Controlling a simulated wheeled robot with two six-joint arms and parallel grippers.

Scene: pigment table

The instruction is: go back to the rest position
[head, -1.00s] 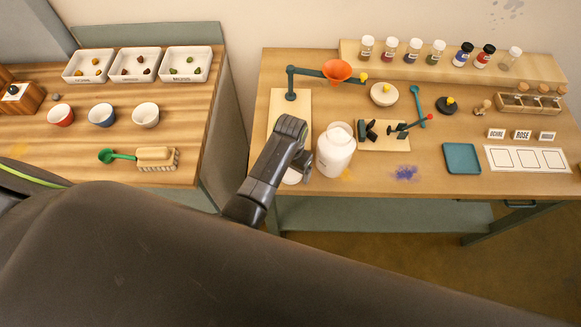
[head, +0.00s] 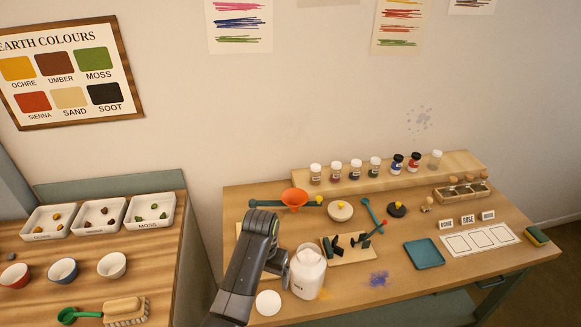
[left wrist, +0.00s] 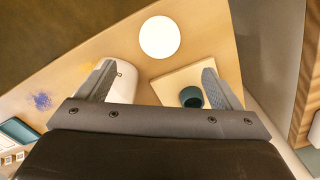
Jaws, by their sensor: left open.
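My left gripper (head: 275,262) hangs over the front left of the right-hand table (head: 400,245), just left of a white jar (head: 308,278). A white round disc (head: 268,303) lies flat on the table below it. In the left wrist view my left gripper (left wrist: 158,78) has its fingers wide apart with nothing between them. There the disc (left wrist: 159,37) lies beyond the fingertips, and the jar (left wrist: 124,78) is partly hidden behind the left finger. Whether gripper and jar touch is unclear. My right gripper is in neither view.
An orange funnel (head: 294,198) on a teal arm stands behind my gripper. A board with dark clamps (head: 348,247) is right of the jar. Bottles (head: 355,170) line the back shelf. The left-hand table holds white trays (head: 100,217) and cups (head: 63,270). A gap separates the tables.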

